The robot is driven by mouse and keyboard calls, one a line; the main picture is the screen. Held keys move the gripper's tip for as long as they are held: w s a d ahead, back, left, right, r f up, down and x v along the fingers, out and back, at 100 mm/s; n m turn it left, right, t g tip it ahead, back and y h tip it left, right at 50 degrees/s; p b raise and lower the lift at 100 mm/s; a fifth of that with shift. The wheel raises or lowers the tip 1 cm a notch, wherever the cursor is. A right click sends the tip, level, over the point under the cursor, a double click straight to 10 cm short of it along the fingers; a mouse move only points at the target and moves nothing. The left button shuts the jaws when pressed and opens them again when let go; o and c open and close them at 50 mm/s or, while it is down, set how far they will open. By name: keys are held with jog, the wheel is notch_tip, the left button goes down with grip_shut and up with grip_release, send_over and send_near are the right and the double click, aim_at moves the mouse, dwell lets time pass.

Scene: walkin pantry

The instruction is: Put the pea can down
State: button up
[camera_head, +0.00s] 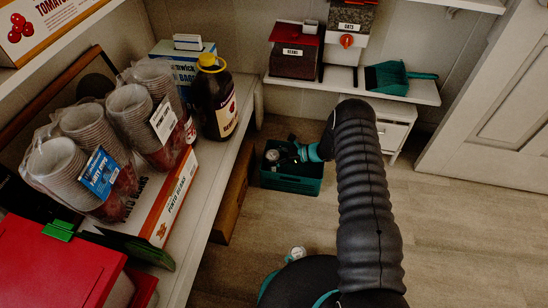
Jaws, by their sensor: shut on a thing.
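My gripper (289,151) is at the teal crate (291,184) on the floor, at or just above its opening. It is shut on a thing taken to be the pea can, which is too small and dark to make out. A pale round top (272,155) shows at the crate's left side, close to the fingers. I cannot tell whether it is the held can or another item. My dark ribbed arm hides the area right of the crate.
A shelf at left holds bagged cups (131,106), a dark jug (214,100) and a pinto beans box (172,203). A low shelf behind the crate carries bins and a teal scoop (388,77). A small pale-topped object (298,252) is near my base. The floor at right is clear.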

jog(key=shift+f, duration=0.1)
jog(key=o, duration=1.4)
